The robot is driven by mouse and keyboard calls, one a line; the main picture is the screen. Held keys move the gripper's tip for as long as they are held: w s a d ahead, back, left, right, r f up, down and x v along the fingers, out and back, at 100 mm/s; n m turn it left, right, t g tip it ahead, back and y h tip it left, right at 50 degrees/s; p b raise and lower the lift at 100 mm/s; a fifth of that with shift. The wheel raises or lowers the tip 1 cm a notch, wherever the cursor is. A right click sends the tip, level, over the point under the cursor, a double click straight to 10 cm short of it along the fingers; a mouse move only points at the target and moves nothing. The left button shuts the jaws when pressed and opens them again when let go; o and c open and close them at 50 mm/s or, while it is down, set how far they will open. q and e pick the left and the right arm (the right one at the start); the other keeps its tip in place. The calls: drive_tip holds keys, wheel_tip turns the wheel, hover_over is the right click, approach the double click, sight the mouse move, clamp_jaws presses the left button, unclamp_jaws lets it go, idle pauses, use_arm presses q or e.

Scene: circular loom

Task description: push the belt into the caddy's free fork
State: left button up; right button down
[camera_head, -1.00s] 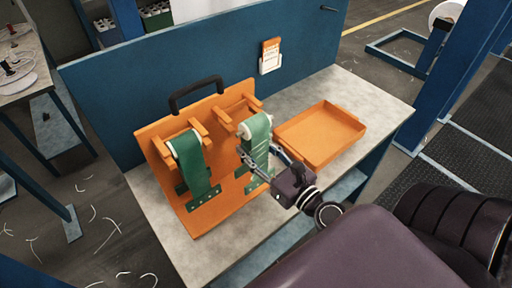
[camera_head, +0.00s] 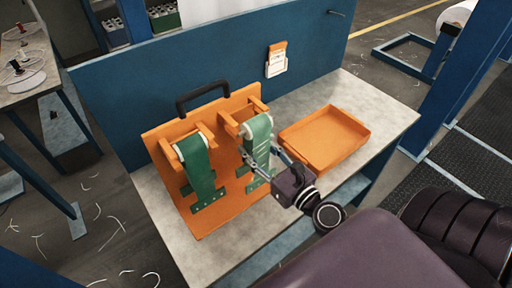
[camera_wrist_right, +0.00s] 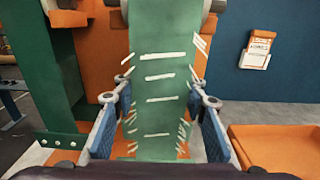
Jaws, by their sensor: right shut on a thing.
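The orange caddy (camera_head: 222,205) stands tilted on the bench, with a black handle on top and two forks. Its left fork (camera_head: 199,130) carries a green belt (camera_head: 200,170) on a white roller. The right fork (camera_head: 238,113) is directly behind a second green belt (camera_head: 258,136), also hanging from a white-ended roller. My right gripper (camera_head: 260,152) is shut on this second belt, below the roller. In the right wrist view its fingers flank the white-marked belt (camera_wrist_right: 160,75). The roller is at the fork; I cannot tell if it is seated. My left gripper is not in view.
An empty orange tray (camera_head: 325,135) lies on the bench to the right of the caddy. A blue panel (camera_head: 215,60) stands behind, with a card holder (camera_head: 276,62) on it. The grey bench top (camera_head: 375,100) is clear at the far right.

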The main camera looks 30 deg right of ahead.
sight(262, 154)
drive_tip(key=shift+w+a+r+p, duration=0.15)
drive_tip(key=shift+w+p, duration=0.6)
drive_tip(key=shift+w, duration=0.9)
drive_tip(key=c, duration=1.1)
unclamp_jaws()
drive_tip(key=shift+w, duration=0.1)
drive_tip(key=shift+c, duration=0.2)
drive_tip(key=shift+o, duration=0.2)
drive_tip(key=shift+f, duration=0.2)
drive_tip(key=s, duration=0.8)
drive_tip(key=s+d, duration=0.1)
drive_tip(key=s, duration=0.3)
